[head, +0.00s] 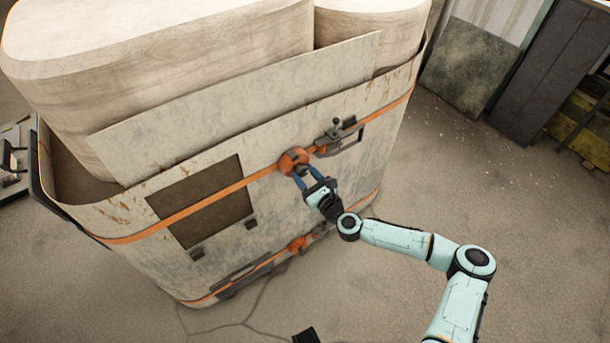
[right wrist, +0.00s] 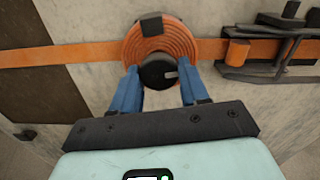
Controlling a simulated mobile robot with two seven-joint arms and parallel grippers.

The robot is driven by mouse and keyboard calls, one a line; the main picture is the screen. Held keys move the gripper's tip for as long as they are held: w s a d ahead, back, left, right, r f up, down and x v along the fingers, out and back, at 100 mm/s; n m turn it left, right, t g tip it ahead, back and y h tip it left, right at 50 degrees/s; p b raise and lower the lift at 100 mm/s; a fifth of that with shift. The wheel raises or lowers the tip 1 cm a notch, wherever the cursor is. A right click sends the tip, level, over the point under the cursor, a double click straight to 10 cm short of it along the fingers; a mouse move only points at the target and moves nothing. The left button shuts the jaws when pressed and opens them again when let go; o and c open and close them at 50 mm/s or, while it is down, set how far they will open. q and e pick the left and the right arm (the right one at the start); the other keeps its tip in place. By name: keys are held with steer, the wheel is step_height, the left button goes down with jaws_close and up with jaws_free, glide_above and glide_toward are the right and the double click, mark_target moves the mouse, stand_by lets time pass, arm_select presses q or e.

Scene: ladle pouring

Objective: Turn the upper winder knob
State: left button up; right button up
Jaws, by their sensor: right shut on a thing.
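The upper winder (head: 294,161) is an orange coiled disc on the upper orange strap of the large pale container. In the right wrist view the winder (right wrist: 145,35) shows its rings, with a black knob (right wrist: 157,71) in front of it. My right gripper (head: 301,176) reaches the winder from below right. In the right wrist view its blue fingers (right wrist: 158,84) stand on either side of the black knob and are shut on it. The knob is mostly hidden by the gripper in the head view.
The orange strap (head: 225,190) runs across the container wall (head: 265,205). A grey latch bracket (head: 338,137) sits right of the winder. A lower orange winder (head: 297,243) is near the container's bottom. Open concrete floor (head: 530,240) lies to the right.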

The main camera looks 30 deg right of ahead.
stand_by(0.4)
steer(key=o, duration=1)
steer(key=shift+s, duration=0.1)
steer(key=s, duration=0.8)
steer(key=s+d, duration=0.1)
steer(key=s, duration=0.4)
steer(key=shift+s+p, duration=0.1)
steer(key=shift+p, duration=0.3)
